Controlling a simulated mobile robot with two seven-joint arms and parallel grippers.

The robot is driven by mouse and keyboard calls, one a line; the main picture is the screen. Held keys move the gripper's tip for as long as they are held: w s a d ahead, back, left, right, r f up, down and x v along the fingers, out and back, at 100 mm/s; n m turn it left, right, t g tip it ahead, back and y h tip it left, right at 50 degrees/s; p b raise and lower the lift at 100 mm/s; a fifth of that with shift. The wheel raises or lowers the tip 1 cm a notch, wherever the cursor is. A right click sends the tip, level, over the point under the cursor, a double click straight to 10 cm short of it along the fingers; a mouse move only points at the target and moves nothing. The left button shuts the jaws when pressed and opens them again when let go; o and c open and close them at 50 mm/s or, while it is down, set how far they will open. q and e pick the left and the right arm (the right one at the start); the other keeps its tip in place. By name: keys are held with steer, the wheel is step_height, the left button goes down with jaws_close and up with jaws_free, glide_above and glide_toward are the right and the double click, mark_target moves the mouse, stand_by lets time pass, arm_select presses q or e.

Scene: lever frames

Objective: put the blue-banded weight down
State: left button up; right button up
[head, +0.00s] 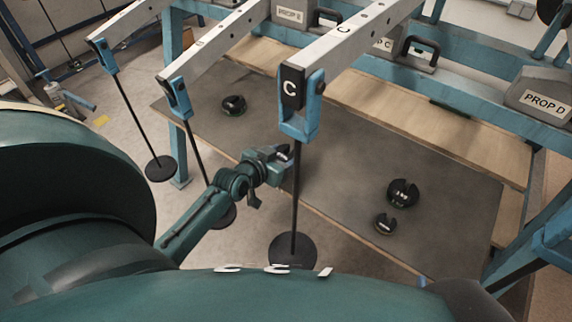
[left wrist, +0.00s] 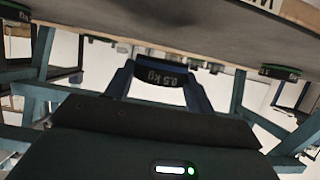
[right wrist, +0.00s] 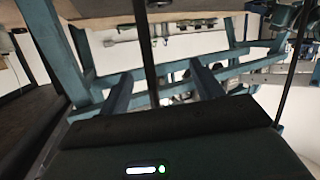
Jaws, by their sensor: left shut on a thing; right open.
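My left gripper (head: 277,168) is shut on a dark weight, held above the grey mat (head: 345,170), near the mat's front edge and beside the rod under lever C.
A black weight with a green edge (head: 233,105) lies at the mat's back left. A 1 kg weight (head: 402,192) and a smaller weight (head: 385,223) lie at the right. Lever C's hanger (head: 293,250) hangs in front. The middle of the mat is clear.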

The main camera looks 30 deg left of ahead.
arm_select(q)
step_height(320, 180, down, 4)
steer(key=shift+b, duration=0.9)
steer(key=shift+w+f, duration=0.1)
steer(key=shift+f, duration=0.05)
arm_select(e)
steer(key=shift+w+a+r+n+t+y, duration=0.1)
steer(key=shift+w+a+n+t+y, duration=0.2)
steer(key=shift+t, duration=0.5)
arm_select(q)
steer(key=shift+f, duration=0.1)
steer(key=o, duration=1.1)
steer(key=shift+f, duration=0.1)
